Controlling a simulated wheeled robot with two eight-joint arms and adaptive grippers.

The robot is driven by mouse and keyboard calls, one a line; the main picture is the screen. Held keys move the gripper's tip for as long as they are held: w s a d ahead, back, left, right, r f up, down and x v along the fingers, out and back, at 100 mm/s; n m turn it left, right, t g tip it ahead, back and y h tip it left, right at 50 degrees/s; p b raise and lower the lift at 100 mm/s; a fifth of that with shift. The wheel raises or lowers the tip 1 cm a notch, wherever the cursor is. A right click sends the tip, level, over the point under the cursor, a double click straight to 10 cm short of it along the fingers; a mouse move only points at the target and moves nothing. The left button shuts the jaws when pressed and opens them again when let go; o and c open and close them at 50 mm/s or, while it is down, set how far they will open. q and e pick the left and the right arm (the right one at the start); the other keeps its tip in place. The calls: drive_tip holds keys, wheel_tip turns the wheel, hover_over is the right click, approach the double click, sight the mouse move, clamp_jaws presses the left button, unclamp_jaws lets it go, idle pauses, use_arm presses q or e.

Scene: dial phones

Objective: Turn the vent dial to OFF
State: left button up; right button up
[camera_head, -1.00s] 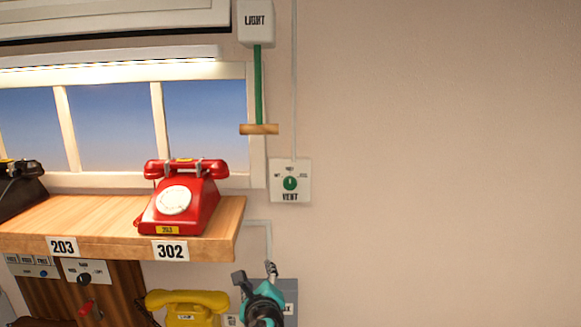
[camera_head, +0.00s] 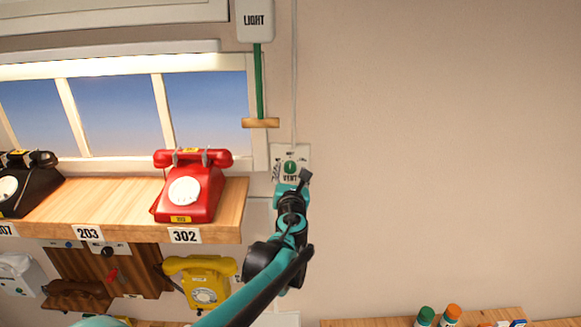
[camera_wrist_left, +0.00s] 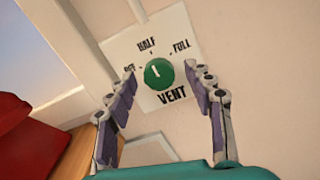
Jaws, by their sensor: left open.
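The vent dial is a round green knob (camera_head: 290,167) on a white plate (camera_head: 304,151) on the wall, right of the window. The left wrist view shows the knob (camera_wrist_left: 158,74) up close, with OFF on its left, HALF above and FULL at upper right. Its short white mark points up and slightly left, roughly toward HALF. My left gripper (camera_head: 291,177) is in front of the plate's lower part. Its fingers are open, one on each side of the knob in the left wrist view (camera_wrist_left: 160,78), with no clear contact. My right gripper is not in view.
A wooden shelf (camera_head: 110,200) with a red phone (camera_head: 187,190) and a black phone (camera_head: 25,185) stands left of the dial. A LIGHT box (camera_head: 254,20) with a green cord hangs above. A yellow phone (camera_head: 200,282) is below. The wall to the right is bare.

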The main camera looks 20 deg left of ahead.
use_arm(q)
drive_tip(key=shift+w+a, duration=0.2)
drive_tip(key=shift+w, duration=0.4)
drive_tip(key=c, duration=1.2)
drive_tip(key=shift+o, duration=0.2)
